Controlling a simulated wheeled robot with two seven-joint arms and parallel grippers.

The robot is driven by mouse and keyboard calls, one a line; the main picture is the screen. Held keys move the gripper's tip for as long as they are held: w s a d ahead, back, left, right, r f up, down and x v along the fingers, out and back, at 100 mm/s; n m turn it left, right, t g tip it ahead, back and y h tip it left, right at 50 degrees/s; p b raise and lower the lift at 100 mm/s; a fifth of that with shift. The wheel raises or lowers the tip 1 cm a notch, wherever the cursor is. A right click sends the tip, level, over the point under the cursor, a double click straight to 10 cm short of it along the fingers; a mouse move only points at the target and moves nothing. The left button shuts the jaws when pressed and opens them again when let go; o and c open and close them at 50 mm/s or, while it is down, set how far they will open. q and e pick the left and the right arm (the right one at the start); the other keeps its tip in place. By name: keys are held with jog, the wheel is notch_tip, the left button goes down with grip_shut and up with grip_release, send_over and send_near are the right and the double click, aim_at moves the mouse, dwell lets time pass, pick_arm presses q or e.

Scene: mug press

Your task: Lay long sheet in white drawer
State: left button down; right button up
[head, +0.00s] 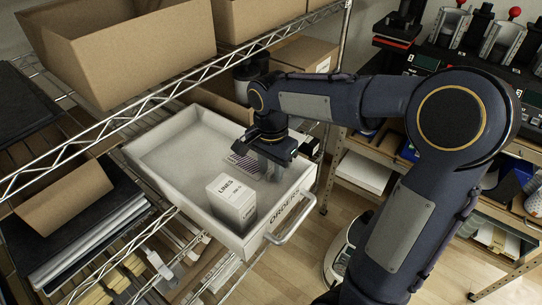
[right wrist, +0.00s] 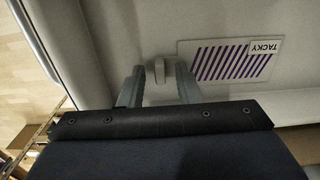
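The white drawer (head: 157,155) is pulled out of the rack, with "ORDERS" on its front and a metal handle. A sheet with purple stripes (head: 243,165) lies flat on the drawer floor. It also shows in the right wrist view (right wrist: 225,65), with a "TACKY" label. My right gripper (head: 268,167) is inside the drawer beside the sheet and hides part of it in the head view. In the right wrist view its fingers (right wrist: 160,76) are apart, with no sheet between them. A small pale piece, unclear what, is by one fingertip. My left gripper is not in view.
A white "LINES" box (head: 231,202) stands in the drawer near its front. The drawer's left part is clear. Cardboard boxes (head: 130,55) sit on the wire shelf above. Dark folders (head: 75,235) lie at lower left. A bench with presses (head: 460,50) stands at right.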

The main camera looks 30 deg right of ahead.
notch_tip(320, 180, up, 12)
dwell(0.4)
dwell(0.4)
